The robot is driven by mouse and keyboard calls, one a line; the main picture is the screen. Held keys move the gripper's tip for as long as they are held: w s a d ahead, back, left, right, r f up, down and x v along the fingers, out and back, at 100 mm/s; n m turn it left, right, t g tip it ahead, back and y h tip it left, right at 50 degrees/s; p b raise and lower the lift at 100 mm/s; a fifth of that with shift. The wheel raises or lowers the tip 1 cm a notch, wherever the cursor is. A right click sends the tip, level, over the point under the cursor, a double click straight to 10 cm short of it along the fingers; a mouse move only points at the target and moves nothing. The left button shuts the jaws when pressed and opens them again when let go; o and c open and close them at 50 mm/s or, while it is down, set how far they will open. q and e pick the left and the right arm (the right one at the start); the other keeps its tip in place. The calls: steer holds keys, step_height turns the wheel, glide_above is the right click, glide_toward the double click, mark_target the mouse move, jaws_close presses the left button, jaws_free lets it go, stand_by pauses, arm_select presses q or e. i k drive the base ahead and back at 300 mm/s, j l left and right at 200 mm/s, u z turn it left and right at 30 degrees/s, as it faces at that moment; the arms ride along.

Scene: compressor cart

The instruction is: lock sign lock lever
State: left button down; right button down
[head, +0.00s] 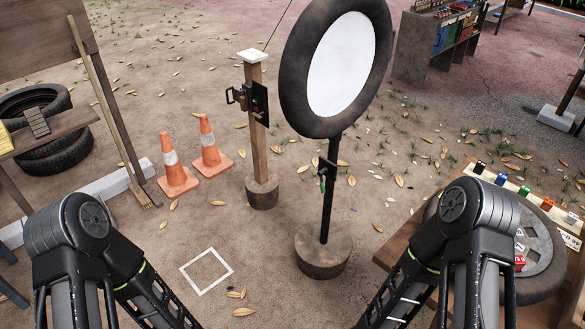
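The round sign (341,64) has a white face and a thick black rim. It stands on a dark pole (328,215) set in a round, stone-like base (322,253). A small dark clamp with a short lever (323,183) sits on the pole below the sign; part of the lever is green and points down. I cannot tell from here whether the lever is locked. My two arms show at the lower left and lower right, both reaching down out of the frame. Neither gripper is in view.
A wooden post (257,135) with a black latch box stands left of the sign. Two traffic cones (176,170) and stacked tires (58,158) are farther left. A wooden table (391,257) with a tire and coloured blocks is at right. A white square outline (207,271) marks open ground.

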mark_target(322, 172)
steer(key=i+j, duration=0.2)
steer(key=j, duration=0.15)
steer(key=i+j+z, duration=0.1)
steer(key=j, duration=0.25)
steer(key=i+j, duration=0.25)
steer(key=i+j+z, duration=0.15)
steer(key=j, duration=0.35)
steer(key=i+j, duration=0.15)
steer(key=j, duration=0.2)
steer(key=i+j+z, duration=0.1)
steer(key=j, duration=0.3)
steer(key=i+j, duration=0.2)
steer(key=j, duration=0.2)
steer(key=i+j+z, duration=0.1)
steer(key=j, duration=0.3)
